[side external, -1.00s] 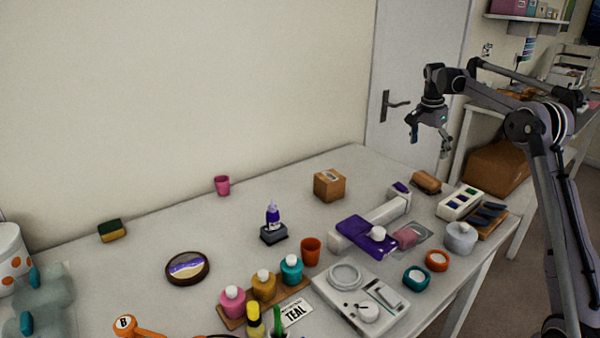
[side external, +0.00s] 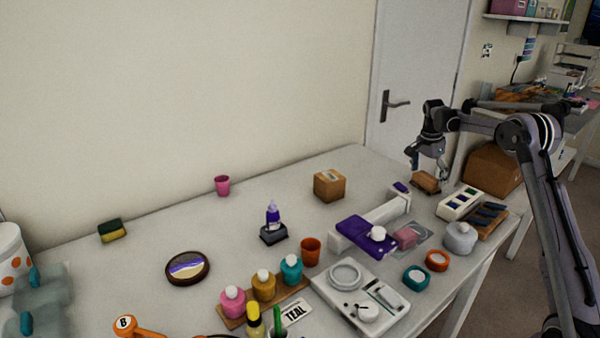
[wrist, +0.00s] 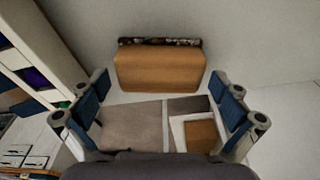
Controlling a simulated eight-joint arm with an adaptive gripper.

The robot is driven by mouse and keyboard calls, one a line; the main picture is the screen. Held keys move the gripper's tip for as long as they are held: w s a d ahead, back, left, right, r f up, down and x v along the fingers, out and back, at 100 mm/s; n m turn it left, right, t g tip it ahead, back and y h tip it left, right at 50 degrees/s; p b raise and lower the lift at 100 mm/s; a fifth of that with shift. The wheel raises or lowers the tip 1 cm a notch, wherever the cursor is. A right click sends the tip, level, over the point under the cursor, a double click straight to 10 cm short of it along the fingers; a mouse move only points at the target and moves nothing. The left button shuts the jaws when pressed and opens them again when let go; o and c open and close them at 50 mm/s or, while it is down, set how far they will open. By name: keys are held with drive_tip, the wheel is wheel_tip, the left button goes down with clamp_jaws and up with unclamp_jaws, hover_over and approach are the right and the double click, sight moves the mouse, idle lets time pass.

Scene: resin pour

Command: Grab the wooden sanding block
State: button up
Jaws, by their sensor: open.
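The wooden sanding block (side external: 426,182) lies at the far right end of the table, a tan block with rounded edges. In the wrist view the block (wrist: 160,68) is in the upper middle, with a dark speckled strip along its far edge. My gripper (side external: 428,174) is open above the block in the side view. In the wrist view my gripper (wrist: 160,106) shows its blue finger pads spread apart, with the block just ahead and between their lines. Nothing is held. Contact cannot be told; part of the block is hidden behind the fingers in the side view.
A white box with colour swatches (side external: 460,203) stands close to the block, with dark-handled tools on a wooden rack (side external: 492,220) beside it. A purple and white device (side external: 367,236) and a cardboard box (side external: 329,186) are farther left. The table edge is near.

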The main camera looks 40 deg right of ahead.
drive_tip(key=shift+d+f, duration=0.1)
drive_tip(key=shift+f, duration=0.55)
drive_tip(key=c, duration=1)
drive_tip(key=shift+r, duration=0.1)
